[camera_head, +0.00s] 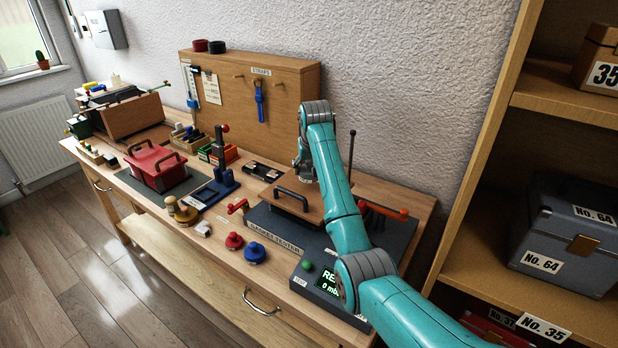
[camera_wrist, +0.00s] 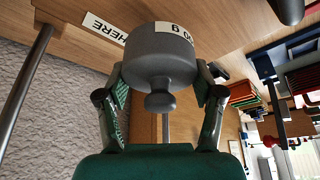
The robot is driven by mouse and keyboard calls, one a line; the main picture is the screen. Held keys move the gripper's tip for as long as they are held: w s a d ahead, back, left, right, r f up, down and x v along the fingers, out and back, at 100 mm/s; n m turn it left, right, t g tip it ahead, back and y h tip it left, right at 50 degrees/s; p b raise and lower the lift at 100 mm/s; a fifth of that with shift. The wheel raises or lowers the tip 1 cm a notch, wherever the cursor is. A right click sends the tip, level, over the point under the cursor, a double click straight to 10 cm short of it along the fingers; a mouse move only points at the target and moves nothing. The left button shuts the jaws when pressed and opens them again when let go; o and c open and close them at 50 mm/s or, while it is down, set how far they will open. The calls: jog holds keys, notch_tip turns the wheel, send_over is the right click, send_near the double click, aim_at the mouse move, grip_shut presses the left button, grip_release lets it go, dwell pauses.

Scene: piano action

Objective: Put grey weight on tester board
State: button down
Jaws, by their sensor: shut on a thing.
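The grey weight (camera_wrist: 160,62) is a squat cylinder with a knob and a white label, seen close up in the wrist view. My gripper (camera_wrist: 160,80) is shut on it, one finger on each side. The wooden tester board (camera_head: 285,203) lies on the dark tester base in the head view, with a black handle at its left. A wooden surface with a white "HERE" label (camera_wrist: 105,28) is beyond the weight in the wrist view. I cannot tell whether the weight touches it. In the head view my arm hides the weight and fingers.
A thin dark post (camera_head: 351,158) stands behind the tester board. A red lever (camera_head: 385,211) is at its right and a display box (camera_head: 322,283) in front. Red (camera_head: 234,241) and blue (camera_head: 254,252) knobbed pieces stand at the left. A shelf unit (camera_head: 495,150) bounds the right.

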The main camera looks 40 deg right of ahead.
aim_at(309, 177)
jog(key=shift+f, duration=1.7)
jog(key=shift+c, duration=0.8)
grip_release()
jog(key=shift+f, duration=0.2)
jog(key=v, duration=1.2)
jog(key=shift+a+r, duration=0.15)
